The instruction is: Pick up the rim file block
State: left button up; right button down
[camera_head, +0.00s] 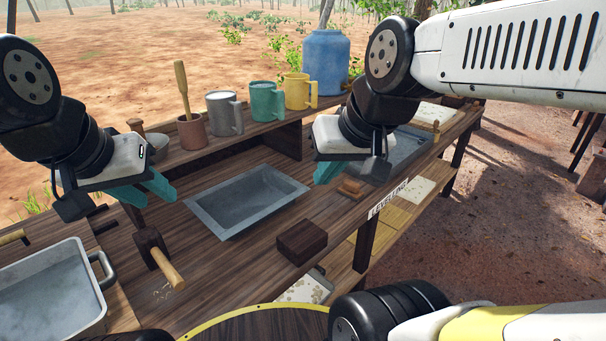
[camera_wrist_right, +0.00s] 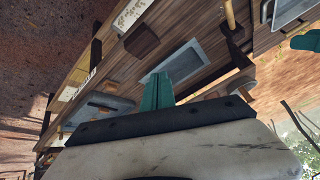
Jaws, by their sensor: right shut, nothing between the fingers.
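Two wooden pieces lie on the table, and I cannot tell for sure which one is the rim file block. A small reddish-brown block (camera_head: 350,187) lies near the table's front edge, just right of my right gripper. A larger dark brown block (camera_head: 301,241) sits nearer, by the front edge; it also shows in the right wrist view (camera_wrist_right: 141,40). My right gripper (camera_head: 325,172) is above the table, its teal fingers together and empty, as the right wrist view shows (camera_wrist_right: 157,92). My left gripper (camera_head: 150,188) is open and empty above the table's left part.
An empty grey metal tray (camera_head: 247,200) is sunk mid-table. A mallet (camera_head: 160,258) lies at left, beside a metal pan (camera_head: 50,290). Mugs (camera_head: 266,101) and a blue jug (camera_head: 325,62) stand on the back shelf. Another grey tray (camera_head: 405,150) lies behind my right gripper.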

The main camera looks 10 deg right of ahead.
aim_at(350, 188)
jog(key=i+l+u, duration=0.1)
jog(key=l+u, duration=0.15)
jog(key=l, duration=0.45)
jog(key=l+u, duration=0.3)
jog(key=l, duration=0.35)
jog(key=l+u, duration=0.25)
jog(key=l, duration=0.45)
jog(key=k+l+u, duration=0.25)
jog(key=l, duration=0.4)
jog(key=i, duration=0.1)
